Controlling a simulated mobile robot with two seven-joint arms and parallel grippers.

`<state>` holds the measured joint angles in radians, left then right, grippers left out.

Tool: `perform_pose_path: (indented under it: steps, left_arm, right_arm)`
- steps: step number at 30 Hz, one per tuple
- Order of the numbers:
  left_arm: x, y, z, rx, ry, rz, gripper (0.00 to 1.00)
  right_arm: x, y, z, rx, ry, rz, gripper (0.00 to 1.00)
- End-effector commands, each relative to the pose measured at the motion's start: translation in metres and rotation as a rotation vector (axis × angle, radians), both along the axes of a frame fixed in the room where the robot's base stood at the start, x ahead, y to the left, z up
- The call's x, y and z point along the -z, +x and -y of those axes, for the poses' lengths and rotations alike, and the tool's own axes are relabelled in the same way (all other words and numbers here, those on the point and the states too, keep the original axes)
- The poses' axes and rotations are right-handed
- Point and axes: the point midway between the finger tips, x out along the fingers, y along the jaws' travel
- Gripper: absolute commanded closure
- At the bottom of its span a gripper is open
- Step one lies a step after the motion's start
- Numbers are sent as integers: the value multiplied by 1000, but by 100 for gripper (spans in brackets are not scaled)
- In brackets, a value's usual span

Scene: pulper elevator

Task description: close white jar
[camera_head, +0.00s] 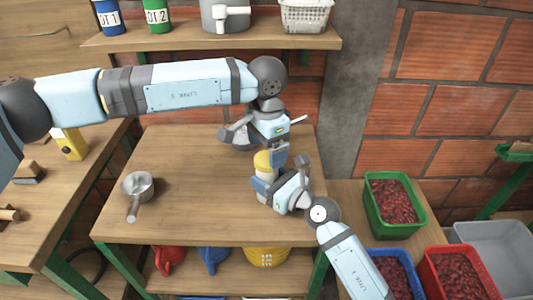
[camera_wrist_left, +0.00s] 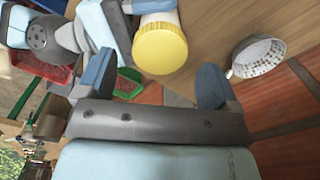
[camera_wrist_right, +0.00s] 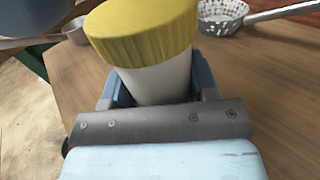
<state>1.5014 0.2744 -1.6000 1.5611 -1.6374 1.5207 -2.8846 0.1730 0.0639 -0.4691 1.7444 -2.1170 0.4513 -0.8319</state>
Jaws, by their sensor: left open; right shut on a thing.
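The white jar (camera_wrist_right: 158,85) stands upright on the wooden table, with a yellow lid (camera_wrist_right: 142,28) on its top. Whether the lid is fully seated is unclear. My right gripper (camera_head: 266,187) is shut on the jar's white body, below the lid; its fingers flank the body in the right wrist view (camera_wrist_right: 160,84). My left gripper (camera_head: 276,158) is above the jar, pointing down, open and empty. In the left wrist view the lid (camera_wrist_left: 160,48) lies just ahead of and between its spread fingers (camera_wrist_left: 153,80), apparently not gripped.
A metal strainer (camera_wrist_left: 257,57) lies close behind the jar. A small metal pot (camera_head: 137,184) stands at the table's left. A shelf (camera_head: 210,38) runs along the back wall. A green crate of red berries (camera_head: 395,202) stands at the right. The table's middle left is clear.

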Motion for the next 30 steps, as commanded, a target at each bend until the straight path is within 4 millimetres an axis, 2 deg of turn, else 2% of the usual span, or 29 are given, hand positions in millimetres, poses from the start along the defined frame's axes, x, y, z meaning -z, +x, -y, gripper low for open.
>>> perform_pose_path:
  steps: [4, 11, 13, 17, 23, 30]
  left_arm:
    - [-16, 0, 0, 0, 1, 1, 14]
    - [-17, 0, 0, 0, 1, -1, 14]
    - [-17, 0, 0, -4, 1, -1, 17]
    - [-18, 0, 0, -66, 1, -1, 17]
    - [-20, 0, 0, -386, 1, -1, 17]
    - [-24, 1, 0, -912, 1, -1, 17]
  right_arm:
    - [0, 0, 0, 0, -1, -1, 100]
    - [0, 0, 0, 0, 0, 0, 100]
    - [0, 0, 0, 0, 0, 0, 100]
    - [0, 0, 0, 0, 0, 0, 100]
    - [0, 0, 0, 0, 0, 0, 100]
    - [0, 0, 0, 0, 0, 0, 100]
